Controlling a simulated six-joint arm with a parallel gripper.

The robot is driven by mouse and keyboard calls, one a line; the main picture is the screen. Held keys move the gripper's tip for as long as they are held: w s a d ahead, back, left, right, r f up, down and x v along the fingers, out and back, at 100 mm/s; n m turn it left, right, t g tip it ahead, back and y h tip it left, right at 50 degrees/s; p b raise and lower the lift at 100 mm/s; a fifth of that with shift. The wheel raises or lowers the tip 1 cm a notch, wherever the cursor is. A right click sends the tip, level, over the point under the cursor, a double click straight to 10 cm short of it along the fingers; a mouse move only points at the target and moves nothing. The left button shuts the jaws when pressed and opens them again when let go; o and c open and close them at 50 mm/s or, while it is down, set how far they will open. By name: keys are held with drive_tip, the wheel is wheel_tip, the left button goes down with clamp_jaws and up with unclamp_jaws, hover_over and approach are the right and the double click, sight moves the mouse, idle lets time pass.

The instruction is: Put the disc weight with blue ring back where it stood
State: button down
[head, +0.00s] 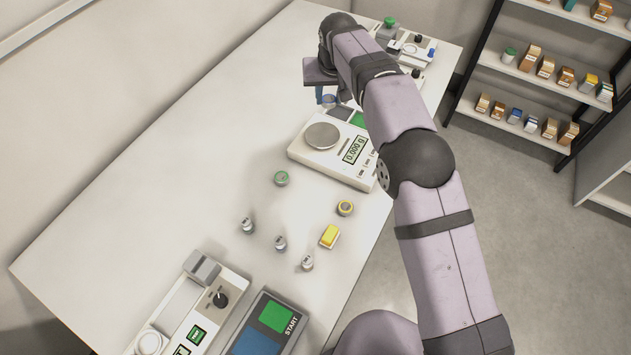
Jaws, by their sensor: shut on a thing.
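My gripper (327,92) is over the far part of the white table, just beyond the scale, and points down. It is shut on the disc weight with blue ring (329,99), of which only a small blue part shows between the fingers. The arm and hand hide much of the grip. I cannot tell whether the disc touches the table. A disc weight with green ring (281,178) and one with a yellow ring (345,208) stand on the near side of the scale.
The white scale (311,158) reads 0.000 g, its pan empty. Several small weights (280,243) and a yellow block (330,236) stand nearer. A device with a black knob (220,300) and a START panel (275,317) are at the front. The table's left side is clear.

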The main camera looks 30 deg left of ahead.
drive_tip(key=shift+w+d+r, duration=0.2)
drive_tip(key=shift+w+r, duration=0.15)
drive_tip(key=shift+r, duration=0.15)
drive_tip(key=s+d+f+n+g+b, duration=0.1)
drive_tip(key=s+d+f+n+g, duration=0.1)
drive_tip(key=s+n, duration=0.6)
drive_tip(key=s+d+f+n+g+y+b, duration=0.1)
drive_tip(key=s+d+f+n+g+b, duration=0.1)
drive_tip(key=s+n, duration=0.7)
wheel_tip(320, 180, down, 3)
drive_tip(key=shift+d+f+n+g, duration=0.1)
drive_tip(key=shift+d+n+g, duration=0.55)
drive_tip(key=shift+g, duration=0.55)
drive_tip(key=shift+f+p, duration=1.2)
drive_tip(key=shift+f, duration=3.8)
